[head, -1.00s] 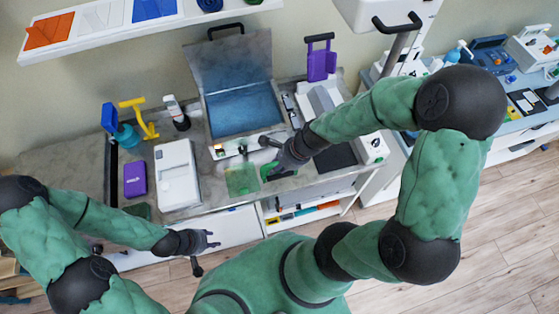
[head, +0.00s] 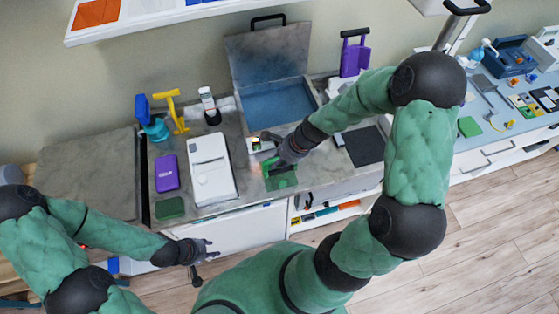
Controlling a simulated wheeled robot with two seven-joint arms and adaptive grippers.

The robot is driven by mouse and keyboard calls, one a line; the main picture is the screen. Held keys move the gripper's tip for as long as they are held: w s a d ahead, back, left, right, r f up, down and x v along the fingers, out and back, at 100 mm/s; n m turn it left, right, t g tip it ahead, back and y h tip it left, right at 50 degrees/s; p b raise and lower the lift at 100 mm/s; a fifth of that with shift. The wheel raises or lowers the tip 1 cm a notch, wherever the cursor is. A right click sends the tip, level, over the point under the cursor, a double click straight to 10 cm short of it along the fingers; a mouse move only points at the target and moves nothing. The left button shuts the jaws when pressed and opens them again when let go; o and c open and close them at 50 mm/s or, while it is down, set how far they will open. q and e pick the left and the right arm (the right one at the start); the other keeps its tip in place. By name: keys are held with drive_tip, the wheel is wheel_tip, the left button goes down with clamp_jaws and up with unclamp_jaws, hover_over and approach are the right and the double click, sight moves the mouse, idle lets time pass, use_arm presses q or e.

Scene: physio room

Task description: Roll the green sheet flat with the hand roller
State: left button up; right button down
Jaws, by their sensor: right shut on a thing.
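The green sheet (head: 284,182) lies on the grey counter in front of the open grey case, partly hidden by my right gripper. My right gripper (head: 276,163) is over the sheet and shut on the hand roller, which the fingers mostly hide. Green shows beside the fingers, but I cannot tell whether it is roller or sheet. I also cannot tell whether the roller touches the sheet. My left gripper (head: 203,262) is open and empty, in front of the counter's front edge, away from the sheet.
The open case (head: 275,103) stands behind the sheet. To the left are a white device (head: 210,170), a purple box (head: 167,173) and a dark green pad (head: 170,208). A black mat (head: 363,146) lies to the right. The counter's far left (head: 85,180) is bare.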

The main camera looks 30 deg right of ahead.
sight(279, 168)
use_arm(q)
drive_tip(key=shift+f+b, duration=2.4)
drive_tip(key=shift+f, duration=0.3)
use_arm(e)
drive_tip(key=shift+f, duration=2.6)
use_arm(q)
drive_tip(key=shift+f, duration=0.1)
use_arm(e)
drive_tip(key=shift+f, duration=0.15)
